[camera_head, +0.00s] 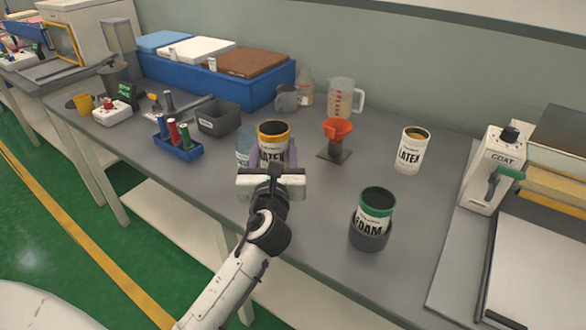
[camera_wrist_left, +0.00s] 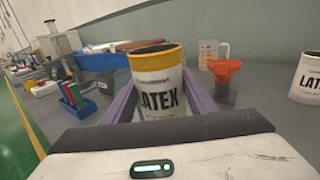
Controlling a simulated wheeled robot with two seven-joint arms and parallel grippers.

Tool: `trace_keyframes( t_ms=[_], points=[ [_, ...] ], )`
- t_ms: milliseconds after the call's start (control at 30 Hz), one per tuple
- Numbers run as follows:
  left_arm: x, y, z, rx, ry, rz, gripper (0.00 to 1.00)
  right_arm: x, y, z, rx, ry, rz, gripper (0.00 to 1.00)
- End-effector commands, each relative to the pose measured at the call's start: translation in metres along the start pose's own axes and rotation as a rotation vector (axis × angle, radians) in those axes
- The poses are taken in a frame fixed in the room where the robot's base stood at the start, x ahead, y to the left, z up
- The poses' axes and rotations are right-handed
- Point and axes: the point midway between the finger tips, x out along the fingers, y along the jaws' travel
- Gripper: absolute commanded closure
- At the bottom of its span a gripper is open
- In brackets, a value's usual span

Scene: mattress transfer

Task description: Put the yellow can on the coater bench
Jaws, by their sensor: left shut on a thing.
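A white LATEX can with a yellow rim (camera_head: 273,137) is between the fingers of my left gripper (camera_head: 272,158). In the left wrist view, the purple-grey fingers are shut on both sides of this yellow can (camera_wrist_left: 158,83), which is upright. In the head view my wrist hides its lower part, so I cannot tell whether its base touches the table. The coater bench (camera_head: 461,262) is at the right, with a COAT unit (camera_head: 494,168) and a flat pale plate (camera_head: 540,275). My right gripper is not in view.
A second LATEX can (camera_head: 411,152) stands right of an orange funnel (camera_head: 338,130) on a stand. A clear bottle (camera_head: 243,145) is close left of the held can. Grey table (camera_head: 310,215) is bare before the funnel.

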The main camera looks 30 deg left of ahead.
Motion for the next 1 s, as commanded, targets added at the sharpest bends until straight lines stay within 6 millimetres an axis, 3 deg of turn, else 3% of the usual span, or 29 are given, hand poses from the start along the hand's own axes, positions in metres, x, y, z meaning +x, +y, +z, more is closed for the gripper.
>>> trace_keyframes(
  t_ms=[33, 467, 900, 933, 1000],
  points=[
    [0.000, 0.000, -0.014, 0.000, 0.002, 0.001, 0.76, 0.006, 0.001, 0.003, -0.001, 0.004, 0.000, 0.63],
    [0.000, -0.001, -0.066, 0.000, 0.000, -0.002, 0.76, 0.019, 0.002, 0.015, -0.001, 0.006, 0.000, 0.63],
    [0.000, 0.000, -0.072, 0.000, -0.002, -0.002, 0.76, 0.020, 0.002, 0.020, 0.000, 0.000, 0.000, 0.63],
    [0.000, 0.000, -0.072, 0.000, -0.001, -0.002, 0.47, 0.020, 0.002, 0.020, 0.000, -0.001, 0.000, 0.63],
    [0.000, 0.000, -0.072, -0.001, -0.001, -0.002, 0.35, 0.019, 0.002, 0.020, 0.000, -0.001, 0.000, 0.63]
  ],
)
